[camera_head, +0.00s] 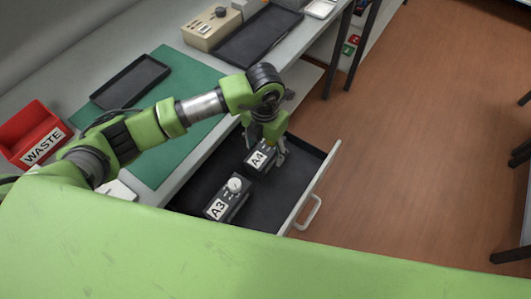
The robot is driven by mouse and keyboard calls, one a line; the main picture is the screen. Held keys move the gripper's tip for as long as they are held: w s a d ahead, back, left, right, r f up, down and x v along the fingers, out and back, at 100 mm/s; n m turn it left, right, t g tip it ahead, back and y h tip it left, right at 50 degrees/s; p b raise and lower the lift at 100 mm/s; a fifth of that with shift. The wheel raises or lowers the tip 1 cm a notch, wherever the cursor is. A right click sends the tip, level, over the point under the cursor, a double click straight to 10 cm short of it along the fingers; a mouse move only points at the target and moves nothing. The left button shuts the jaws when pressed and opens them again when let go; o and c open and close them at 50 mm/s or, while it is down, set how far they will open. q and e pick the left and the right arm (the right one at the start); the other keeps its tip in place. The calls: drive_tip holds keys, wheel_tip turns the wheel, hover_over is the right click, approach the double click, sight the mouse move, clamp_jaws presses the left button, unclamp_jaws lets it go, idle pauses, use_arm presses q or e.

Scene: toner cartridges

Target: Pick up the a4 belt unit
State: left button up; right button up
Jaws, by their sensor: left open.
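The A4 belt unit (258,158) is a dark block with a white "A4" label. It lies in the open drawer (270,205), towards its far end. My left gripper (264,149) points down over the A4 unit, with its fingers around or just beside it. The gripper is open. Whether the fingers touch the unit cannot be told. A second dark unit labelled "A3" (226,199), with a round white dial on top, lies in the same drawer nearer to me. My right gripper is not in view.
The drawer front with its handle (309,213) stands out over the wooden floor. On the bench are a green mat (190,75), a black tray (131,80), a red WASTE bin (33,132), a beige device (212,28) and a larger dark tray (257,37).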

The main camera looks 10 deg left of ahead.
use_arm(q)
drive_tip(key=shift+w+f, duration=0.1)
drive_tip(key=shift+f, duration=1.85)
drive_tip(key=c, duration=1.6)
drive_tip(key=shift+r, duration=0.1)
